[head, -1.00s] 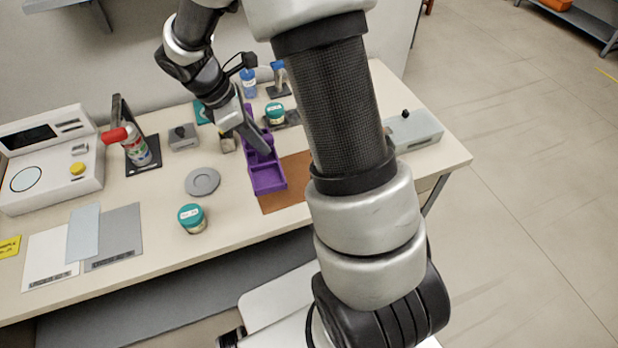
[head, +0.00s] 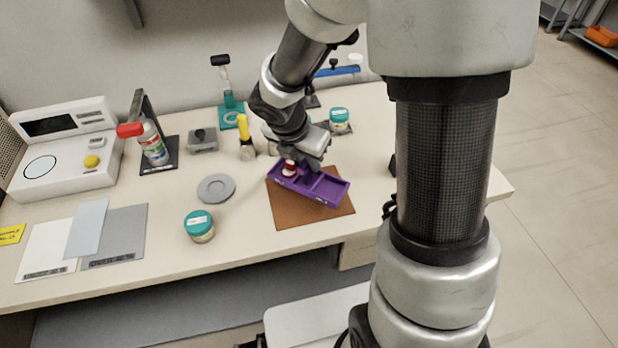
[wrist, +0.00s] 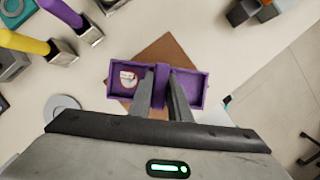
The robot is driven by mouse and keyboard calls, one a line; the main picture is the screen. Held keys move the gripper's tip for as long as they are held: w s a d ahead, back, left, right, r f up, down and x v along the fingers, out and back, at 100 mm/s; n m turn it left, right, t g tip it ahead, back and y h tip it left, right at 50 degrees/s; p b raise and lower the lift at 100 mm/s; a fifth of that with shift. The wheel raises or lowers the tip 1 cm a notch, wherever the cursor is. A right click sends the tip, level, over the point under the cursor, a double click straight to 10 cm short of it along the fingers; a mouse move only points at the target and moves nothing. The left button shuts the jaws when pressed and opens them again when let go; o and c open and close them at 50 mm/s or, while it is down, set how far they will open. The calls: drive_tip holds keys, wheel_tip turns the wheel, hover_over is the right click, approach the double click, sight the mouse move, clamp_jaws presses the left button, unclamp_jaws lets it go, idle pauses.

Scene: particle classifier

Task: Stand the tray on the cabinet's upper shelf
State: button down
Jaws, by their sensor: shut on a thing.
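The purple tray (head: 330,189) has compartments and is over the brown mat, lying at a slant in the head view. A small red-and-white item (head: 289,169) is in its left compartment. My gripper (head: 308,168) is shut on the tray's middle part. The wrist view shows the fingers (wrist: 161,78) on the middle of the tray (wrist: 194,88), between two compartments, with the red-and-white item (wrist: 128,79) in the left one. I cannot tell how high the tray is above the mat. I cannot make out the cabinet's upper shelf for sure.
The brown mat (head: 300,216) lies on the bench. A grey disc (head: 216,188), a teal-lidded jar (head: 199,226), a spray can (head: 153,145) and a white instrument (head: 65,160) stand left. Another teal-lidded jar (head: 339,120) is behind. A grey shelf with an orange bin (head: 601,36) is far right.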

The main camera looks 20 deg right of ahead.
sight(308, 174)
wheel_tip(308, 174, down, 4)
drive_tip(key=shift+f+b, duration=0.1)
drive_tip(key=shift+b, duration=0.65)
drive_tip(key=shift+f, duration=0.25)
drive_tip(key=c, duration=1.6)
unclamp_jaws()
drive_tip(key=shift+c, duration=0.2)
drive_tip(key=shift+r, duration=0.1)
